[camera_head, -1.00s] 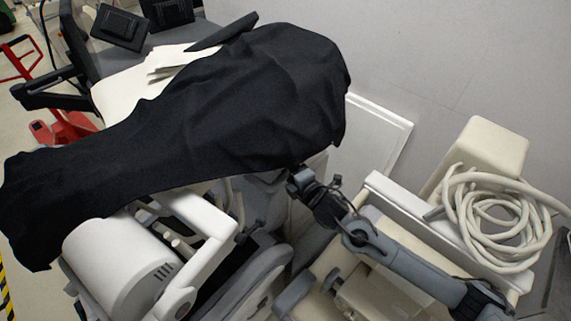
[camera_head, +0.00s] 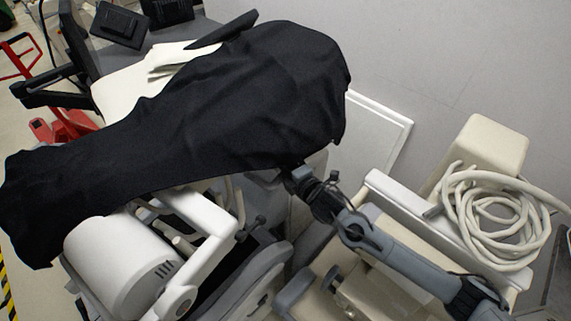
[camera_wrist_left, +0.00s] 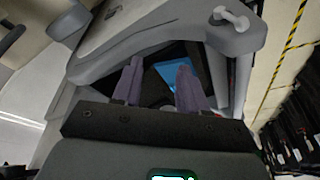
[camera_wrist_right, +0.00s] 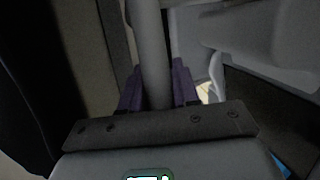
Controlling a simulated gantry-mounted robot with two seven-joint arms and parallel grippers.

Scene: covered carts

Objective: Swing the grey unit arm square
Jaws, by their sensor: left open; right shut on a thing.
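In the right wrist view my right gripper (camera_wrist_right: 157,88) is shut on a grey round bar (camera_wrist_right: 150,45), with a purple finger on each side of it. I take this bar to be part of the grey unit arm. In the head view my right arm reaches in from the right, and its gripper end (camera_head: 292,178) is at the lower edge of a black cover (camera_head: 220,110); the held bar is hard to see there. My left gripper (camera_wrist_left: 158,82) is open and empty in the left wrist view, facing a grey casing (camera_wrist_left: 150,30) and a blue patch.
A white cylindrical housing (camera_head: 115,265) and pale frame parts stand at lower left. A coiled hose (camera_head: 500,225) lies on a beige cart at right. A white panel (camera_head: 375,130) leans at the wall. A red pallet truck (camera_head: 62,125) stands at far left.

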